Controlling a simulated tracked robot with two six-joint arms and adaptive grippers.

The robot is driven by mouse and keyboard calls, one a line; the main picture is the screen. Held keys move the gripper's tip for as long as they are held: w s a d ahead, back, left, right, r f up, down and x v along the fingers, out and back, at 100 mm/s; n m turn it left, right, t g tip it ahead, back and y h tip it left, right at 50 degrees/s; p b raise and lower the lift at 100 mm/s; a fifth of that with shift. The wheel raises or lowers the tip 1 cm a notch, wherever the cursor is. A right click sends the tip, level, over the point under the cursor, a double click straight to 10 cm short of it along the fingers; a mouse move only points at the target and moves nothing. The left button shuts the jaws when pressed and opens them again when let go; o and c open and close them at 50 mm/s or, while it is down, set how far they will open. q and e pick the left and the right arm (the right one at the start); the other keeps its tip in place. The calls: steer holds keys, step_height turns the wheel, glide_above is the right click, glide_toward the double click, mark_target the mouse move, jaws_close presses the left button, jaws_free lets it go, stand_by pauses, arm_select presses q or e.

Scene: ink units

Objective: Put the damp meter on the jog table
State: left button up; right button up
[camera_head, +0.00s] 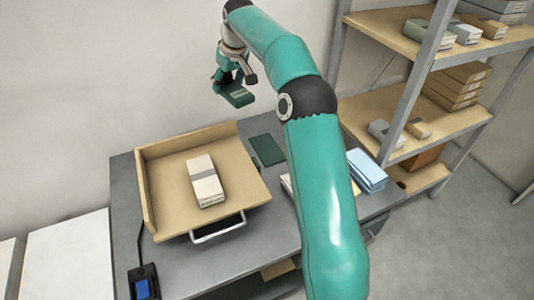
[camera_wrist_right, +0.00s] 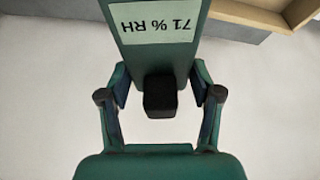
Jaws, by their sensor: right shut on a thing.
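The damp meter (camera_head: 240,97) is a flat dark green block with a pale label. In the right wrist view the damp meter (camera_wrist_right: 160,58) shows "71 % RH" upside down and a black stub between the fingers. My right gripper (camera_head: 229,82) is shut on it and holds it in the air, by the back wall. The jog table (camera_head: 240,187) is a tan tray with raised walls at its left and back and a metal handle in front. It stands below the meter, apart from it. My left gripper is not in view.
A banded white paper stack (camera_head: 204,182) lies mid-tray, with bare tray around it. A dark green mat (camera_head: 267,149) lies right of the tray. Blue paper (camera_head: 367,170) sits at the bench's right. Loaded shelves (camera_head: 390,100) stand at right. My right arm hides part of the bench.

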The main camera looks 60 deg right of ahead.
steer(key=s+d+f+m+b, duration=0.2)
steer(key=d, duration=0.5)
steer(key=b, duration=0.4)
glide_above(263, 142)
steer(key=s, duration=0.1)
steer(key=shift+m+h, duration=0.3)
steer(key=shift+h, duration=0.1)
steer(key=f, duration=2)
steer(key=shift+s+a, duration=0.1)
steer(key=shift+a, duration=0.3)
steer(key=shift+f, duration=2.65)
steer(key=o, duration=0.9)
steer(key=shift+f, duration=0.2)
steer(key=o, duration=0.4)
steer(key=shift+r, duration=0.15)
